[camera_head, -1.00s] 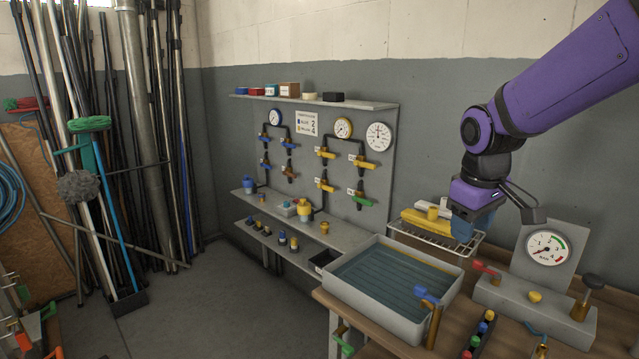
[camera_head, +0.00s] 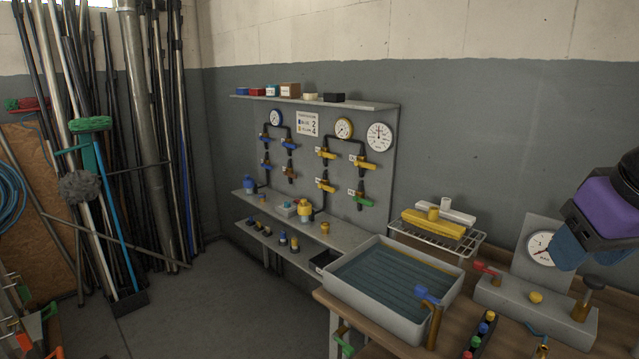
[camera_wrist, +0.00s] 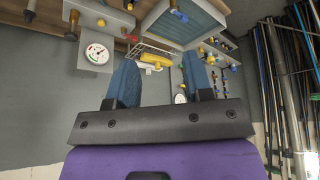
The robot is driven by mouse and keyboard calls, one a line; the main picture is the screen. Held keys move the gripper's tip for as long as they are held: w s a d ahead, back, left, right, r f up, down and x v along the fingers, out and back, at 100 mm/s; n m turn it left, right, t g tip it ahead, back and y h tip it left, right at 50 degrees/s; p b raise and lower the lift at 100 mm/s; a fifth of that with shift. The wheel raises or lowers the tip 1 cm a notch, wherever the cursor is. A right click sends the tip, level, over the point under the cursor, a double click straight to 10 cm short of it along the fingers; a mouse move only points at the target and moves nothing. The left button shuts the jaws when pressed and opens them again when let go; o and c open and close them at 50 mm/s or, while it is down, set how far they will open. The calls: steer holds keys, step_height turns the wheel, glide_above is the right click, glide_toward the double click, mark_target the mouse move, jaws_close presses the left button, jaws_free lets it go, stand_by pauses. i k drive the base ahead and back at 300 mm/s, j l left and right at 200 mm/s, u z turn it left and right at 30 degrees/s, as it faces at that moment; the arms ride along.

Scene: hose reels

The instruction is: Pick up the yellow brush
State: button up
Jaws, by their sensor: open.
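The yellow brush (camera_head: 433,223) lies on a wire rack (camera_head: 470,247) at the back of the bench, with a round yellow knob on top. A similar white piece lies just behind it. In the wrist view the yellow brush (camera_wrist: 154,60) shows beyond and between my finger pads. My gripper (camera_wrist: 160,80) is open and empty, with two blue pads apart. In the head view my gripper (camera_head: 575,245) is at the right edge, in front of the pressure gauge, well right of the brush and not touching it.
A grey water-filled tray (camera_head: 375,318) with a blue-handled tap stands left of the rack. A grey block (camera_head: 530,298) with a red lever and knobs stands to the right, below the gauge (camera_head: 540,247). A valve panel (camera_head: 330,160) is on the wall behind.

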mark_target(429, 226)
steer(key=i+j+z, duration=0.15)
steer(key=j, duration=0.3)
steer(key=i+j+z, duration=0.15)
steer(key=j, duration=0.2)
steer(key=i+j+z, duration=0.15)
steer(key=j, duration=0.25)
steer(key=i+j+z, duration=0.15)
steer(key=j, duration=0.3)
steer(key=i+j+z, duration=0.2)
steer(key=j, duration=0.2)
steer(key=j+z, duration=0.15)
steer(key=j, duration=0.3)
steer(key=i+j+z, duration=0.15)
steer(key=j, duration=0.25)
steer(key=i, duration=0.1)
